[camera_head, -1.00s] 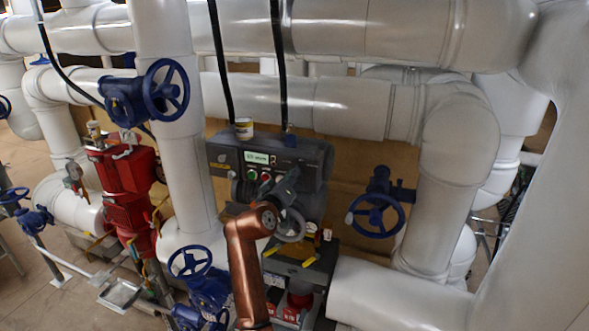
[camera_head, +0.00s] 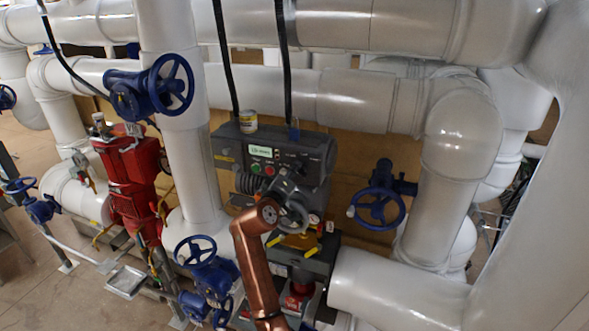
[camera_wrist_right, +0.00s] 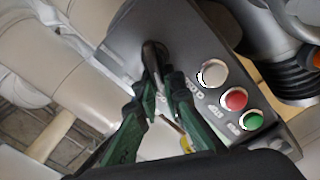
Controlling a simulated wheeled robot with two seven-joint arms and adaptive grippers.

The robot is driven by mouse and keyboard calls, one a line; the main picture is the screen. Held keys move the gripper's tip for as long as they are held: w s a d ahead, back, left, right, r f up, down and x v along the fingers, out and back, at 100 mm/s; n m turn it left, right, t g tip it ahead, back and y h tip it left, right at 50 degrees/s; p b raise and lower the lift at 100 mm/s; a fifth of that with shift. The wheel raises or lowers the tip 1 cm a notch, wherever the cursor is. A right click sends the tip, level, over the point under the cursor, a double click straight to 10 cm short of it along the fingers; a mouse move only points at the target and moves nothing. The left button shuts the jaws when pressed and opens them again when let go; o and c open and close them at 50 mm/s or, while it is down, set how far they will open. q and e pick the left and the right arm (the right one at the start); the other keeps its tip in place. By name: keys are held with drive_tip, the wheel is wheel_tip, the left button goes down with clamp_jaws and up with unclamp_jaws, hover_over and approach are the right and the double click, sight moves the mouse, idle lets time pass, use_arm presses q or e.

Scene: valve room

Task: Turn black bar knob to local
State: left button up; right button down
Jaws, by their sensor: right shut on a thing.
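The grey control box (camera_head: 235,150) of the actuator stands in the middle of the head view, with a small lit display (camera_head: 260,151). In the wrist view its panel carries a white button (camera_wrist_right: 212,73), a red button (camera_wrist_right: 235,99) and a green button (camera_wrist_right: 251,121) in a row. The black bar knob (camera_wrist_right: 153,51) sits beyond the white button. My right gripper (camera_wrist_right: 161,80) is shut on the knob, its dark green fingers partly hiding it. In the head view this gripper (camera_head: 301,172) is at the panel's right part. The knob's marks are not readable. My left gripper is out of view.
A small can (camera_head: 248,121) stands on top of the box. A grey handwheel (camera_head: 293,215) is just below the panel, close to my right arm. Blue valve wheels (camera_head: 378,205) and thick white pipes (camera_head: 455,190) surround the box.

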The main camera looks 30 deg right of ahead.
drive_tip(key=c, duration=2)
unclamp_jaws()
drive_tip(key=shift+d, duration=0.1)
drive_tip(key=shift+c, duration=0.2)
drive_tip(key=v, duration=1.2)
